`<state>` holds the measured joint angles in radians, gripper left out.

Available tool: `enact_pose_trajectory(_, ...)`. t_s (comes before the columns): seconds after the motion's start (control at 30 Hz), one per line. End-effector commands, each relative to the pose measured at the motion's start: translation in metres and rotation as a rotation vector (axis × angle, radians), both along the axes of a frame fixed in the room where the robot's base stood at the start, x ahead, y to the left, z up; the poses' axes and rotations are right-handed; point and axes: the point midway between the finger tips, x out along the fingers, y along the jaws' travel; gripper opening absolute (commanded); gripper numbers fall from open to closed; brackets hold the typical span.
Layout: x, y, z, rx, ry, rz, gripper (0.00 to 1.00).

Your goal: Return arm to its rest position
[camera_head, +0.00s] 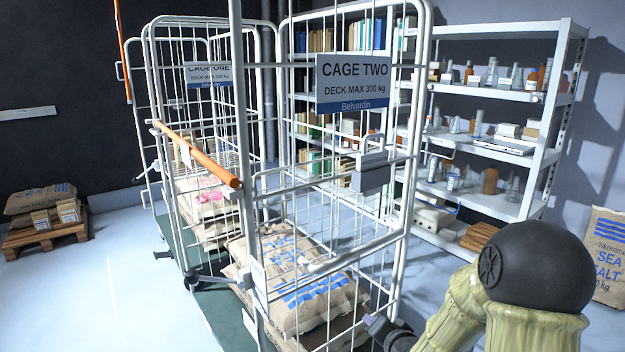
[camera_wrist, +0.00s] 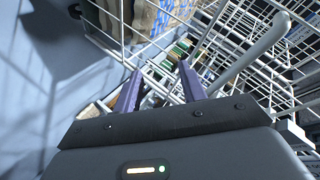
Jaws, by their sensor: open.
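My gripper (camera_wrist: 160,67) is open in the wrist view, with its two dark purple fingers apart and nothing between them. White wire mesh of a cage shows just beyond the fingertips; I cannot tell whether they touch it. In the head view my bent arm, with a green-beige sleeve and a black round joint, fills the lower right. Its dark far end is at the lower right corner of Cage Two (camera_head: 300,262); the fingers are not clear there.
Salt sacks (camera_head: 300,285) lie in Cage Two. Cage One (camera_head: 150,60) stands behind it, with an orange bar (camera_head: 200,155) in front. A loaded shelf rack (camera_head: 555,95) stands at the back right. A sea salt sack (camera_head: 606,255) stands at far right. The left floor is clear before a pallet (camera_head: 45,236).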

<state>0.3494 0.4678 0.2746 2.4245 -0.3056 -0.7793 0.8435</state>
Motion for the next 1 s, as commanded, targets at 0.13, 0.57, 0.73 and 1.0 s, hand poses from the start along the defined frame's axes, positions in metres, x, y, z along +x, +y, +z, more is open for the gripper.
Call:
enact_pose_trajectory(0.13,-0.032,-0.002,-0.004,-0.219,0.147,0.068,0.41)
enact_pose_trajectory(0.57,-0.15,-0.005,-0.001,-0.576,0.556,0.352,0.41)
enact_pose_trajectory(0.73,-0.186,-0.001,0.004,-0.614,0.653,0.46,0.41)
enact_pose_trajectory(1.0,-0.208,0.0,0.035,-0.625,0.711,0.533,0.41)
